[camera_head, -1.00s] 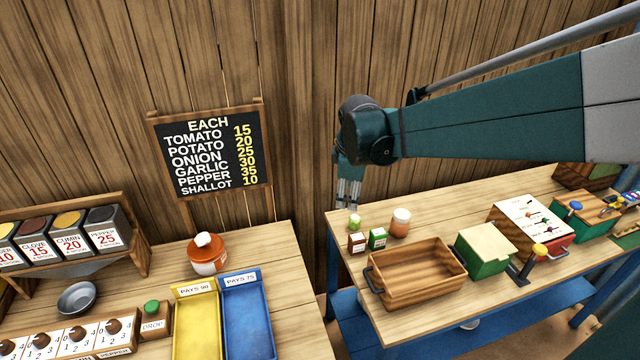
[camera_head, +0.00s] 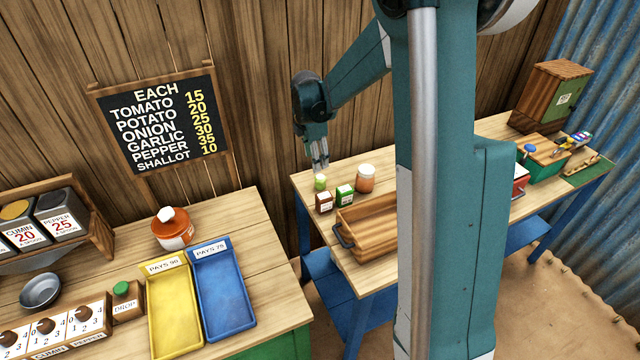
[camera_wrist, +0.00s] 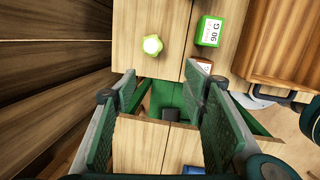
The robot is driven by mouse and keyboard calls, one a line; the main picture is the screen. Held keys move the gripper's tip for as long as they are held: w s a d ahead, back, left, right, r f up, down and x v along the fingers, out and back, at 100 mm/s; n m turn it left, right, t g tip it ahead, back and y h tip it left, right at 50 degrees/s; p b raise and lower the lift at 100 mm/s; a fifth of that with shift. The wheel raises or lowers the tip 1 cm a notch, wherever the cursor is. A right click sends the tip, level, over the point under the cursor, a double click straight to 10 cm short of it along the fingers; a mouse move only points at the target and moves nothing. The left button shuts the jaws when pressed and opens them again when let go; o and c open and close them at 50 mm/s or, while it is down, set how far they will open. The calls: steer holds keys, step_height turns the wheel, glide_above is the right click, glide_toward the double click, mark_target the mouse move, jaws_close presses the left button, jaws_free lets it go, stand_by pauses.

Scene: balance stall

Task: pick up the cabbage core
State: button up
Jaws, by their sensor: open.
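The cabbage core (camera_head: 320,183) is a small pale green piece standing at the back left corner of the right-hand table. In the wrist view the cabbage core (camera_wrist: 152,45) shows a bright, pale top and lies above the fingertips in the picture, not between them. My gripper (camera_head: 319,164) points down just above the core in the head view, with its fingers seemingly apart from it. In the wrist view my gripper (camera_wrist: 165,88) is open and empty. Its right finger partly hides a brown box.
A wooden crate (camera_head: 372,232) is in front. The plank wall rises behind. My arm hides the table's middle.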

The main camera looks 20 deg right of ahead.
mark_target(320, 177)
steer(key=w+d+f+n, duration=0.1)
steer(key=f, duration=0.1)
steer(key=w+d+f+n, duration=0.1)
steer(key=f, duration=0.2)
steer(key=w+d+f, duration=0.1)
steer(key=w+f, duration=0.1)
steer(key=f, duration=0.1)
steer(key=shift+f+n+g+b, duration=0.15)
steer(key=shift+n+g+b, duration=0.15)
steer(key=shift+n+g, duration=0.1)
steer(key=shift+w+d+f, duration=0.1)
steer(key=shift+d+f, duration=0.1)
steer(key=shift+f, duration=1.05)
steer(key=shift+d+f, duration=0.2)
steer(key=shift+f, duration=1.1)
steer(key=shift+d+f, duration=0.2)
steer(key=shift+f, duration=1.1)
steer(key=c, duration=1)
